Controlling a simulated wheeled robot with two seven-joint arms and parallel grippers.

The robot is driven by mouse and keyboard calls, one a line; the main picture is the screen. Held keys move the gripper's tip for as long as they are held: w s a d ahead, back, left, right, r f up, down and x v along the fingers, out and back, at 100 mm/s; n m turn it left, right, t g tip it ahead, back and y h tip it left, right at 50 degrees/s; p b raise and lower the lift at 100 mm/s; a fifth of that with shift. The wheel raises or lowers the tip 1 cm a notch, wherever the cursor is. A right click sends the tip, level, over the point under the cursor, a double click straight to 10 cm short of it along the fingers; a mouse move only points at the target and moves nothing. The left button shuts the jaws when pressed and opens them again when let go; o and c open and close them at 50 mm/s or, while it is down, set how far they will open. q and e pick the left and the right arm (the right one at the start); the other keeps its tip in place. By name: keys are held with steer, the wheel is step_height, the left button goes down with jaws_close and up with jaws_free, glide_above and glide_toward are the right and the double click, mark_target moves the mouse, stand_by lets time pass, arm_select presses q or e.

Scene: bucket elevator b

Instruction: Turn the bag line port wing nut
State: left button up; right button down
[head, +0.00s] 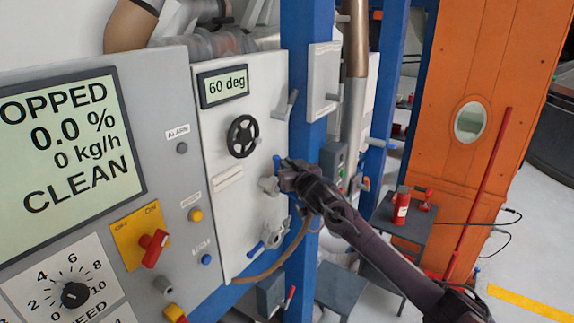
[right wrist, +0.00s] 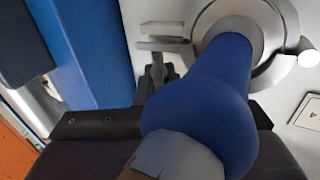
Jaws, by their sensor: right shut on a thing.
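The upper port (right wrist: 275,75) on the light panel is a round grey fitting with a blue handle (right wrist: 200,95) that stands out towards the wrist camera and covers much of that view. A small grey wing nut (right wrist: 165,44) with flat plates sits at the port's side. My right gripper (head: 283,178) reaches the upper port in the head view. In the right wrist view its dark fingertips (right wrist: 157,70) are closed at the wing nut, partly hidden behind the blue handle. In the head view the arm hides the nut. My left gripper is not in view.
A lower port (head: 275,234) with a blue handle and a brown hose (head: 275,270) is below. A black handwheel (head: 242,136) is above left. A blue post (head: 306,100) stands close to the right. A dark side table (head: 385,232) holds a red bottle (head: 401,206).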

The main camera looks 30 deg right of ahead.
steer(key=n+y+b, duration=0.1)
steer(key=n+y, duration=0.1)
steer(key=y, duration=0.1)
steer(key=shift+d+f, duration=0.1)
steer(key=n+y, duration=0.1)
steer(key=y, duration=0.1)
steer(key=shift+n+y+b, duration=0.3)
steer(key=shift+b, duration=0.1)
steer(key=c, duration=1.6)
jaws_free()
steer(key=shift+o, duration=0.2)
steer(key=shift+s+f, duration=0.1)
steer(key=shift+s, duration=0.25)
steer(key=s+d+b, duration=0.1)
steer(key=s+b, duration=0.2)
steer(key=s, duration=0.4)
